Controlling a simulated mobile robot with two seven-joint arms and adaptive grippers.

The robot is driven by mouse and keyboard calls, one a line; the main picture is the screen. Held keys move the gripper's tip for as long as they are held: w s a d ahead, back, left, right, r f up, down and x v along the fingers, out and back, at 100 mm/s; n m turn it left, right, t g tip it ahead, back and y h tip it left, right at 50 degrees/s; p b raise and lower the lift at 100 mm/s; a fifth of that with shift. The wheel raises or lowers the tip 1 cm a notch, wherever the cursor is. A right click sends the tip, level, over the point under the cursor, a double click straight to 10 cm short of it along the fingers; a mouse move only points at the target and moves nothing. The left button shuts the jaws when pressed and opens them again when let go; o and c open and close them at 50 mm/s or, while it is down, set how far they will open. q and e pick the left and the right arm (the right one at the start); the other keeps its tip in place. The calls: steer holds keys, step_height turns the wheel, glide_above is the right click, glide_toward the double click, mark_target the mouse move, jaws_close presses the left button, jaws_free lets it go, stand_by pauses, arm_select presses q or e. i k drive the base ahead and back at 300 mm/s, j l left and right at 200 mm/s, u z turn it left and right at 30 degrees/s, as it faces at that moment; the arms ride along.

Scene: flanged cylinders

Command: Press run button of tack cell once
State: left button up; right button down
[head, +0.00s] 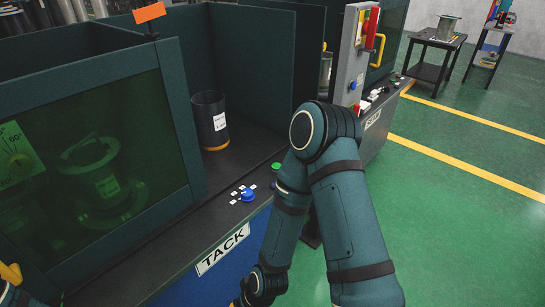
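The cell with the front label TACK (223,249) has a dark ledge with two buttons. A blue button (248,195) sits among small white tags too small to read. A green button (277,166) sits farther along the ledge, close beside my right arm. I cannot read which one is marked run. My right arm (290,205) bends at a high elbow and comes down in front of the ledge to a wrist (265,284) at the bottom edge. My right gripper is cut off below the picture. My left gripper is not in view.
A dark cylinder (209,120) stands inside the open bay. A green-tinted window (95,170) at left shows a flanged cylinder behind it. Another cell with a grey control post (352,55) stands beyond my elbow. Green floor (450,210) is clear at right; a dark table (437,45) stands far back.

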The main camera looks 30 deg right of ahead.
mark_target(276, 166)
steer(key=i+l+u, duration=0.1)
steer(key=l, duration=0.2)
steer(key=i+l+u, duration=0.1)
steer(key=l, duration=0.25)
steer(key=i+l+u, duration=0.1)
steer(key=l, duration=0.25)
steer(key=i+l+u, duration=0.1)
steer(key=i+l, duration=0.15)
steer(key=l, duration=0.1)
